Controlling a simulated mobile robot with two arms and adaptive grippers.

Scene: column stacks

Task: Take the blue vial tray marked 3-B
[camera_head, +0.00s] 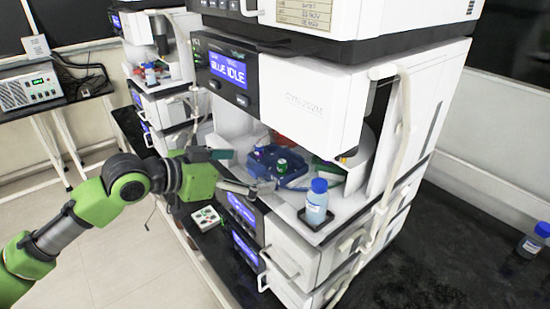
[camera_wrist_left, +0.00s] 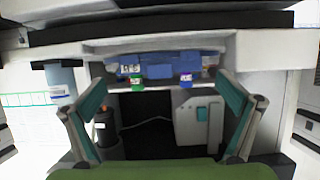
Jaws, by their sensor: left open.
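The blue vial tray (camera_head: 284,178) sits in the open bay of the white column stack, with a green-capped vial (camera_head: 282,165) and a purple-topped vial (camera_head: 259,155) in it. In the left wrist view, which looks upside down, the tray (camera_wrist_left: 160,70) is at the top centre. It bears a small white label (camera_wrist_left: 130,68) whose characters I cannot read surely. My left gripper (camera_head: 238,172) is open at the front of the bay, its fingers apart and pointing towards the tray. In the left wrist view the gripper (camera_wrist_left: 160,108) shows nothing held between its teal pads.
A blue-capped bottle (camera_head: 317,202) stands in a small black holder right of the tray. The module reading BLUE IDLE (camera_head: 229,70) overhangs the bay. Another stack (camera_head: 160,95) stands behind on the left. Another bottle (camera_head: 530,243) is on the dark bench at right.

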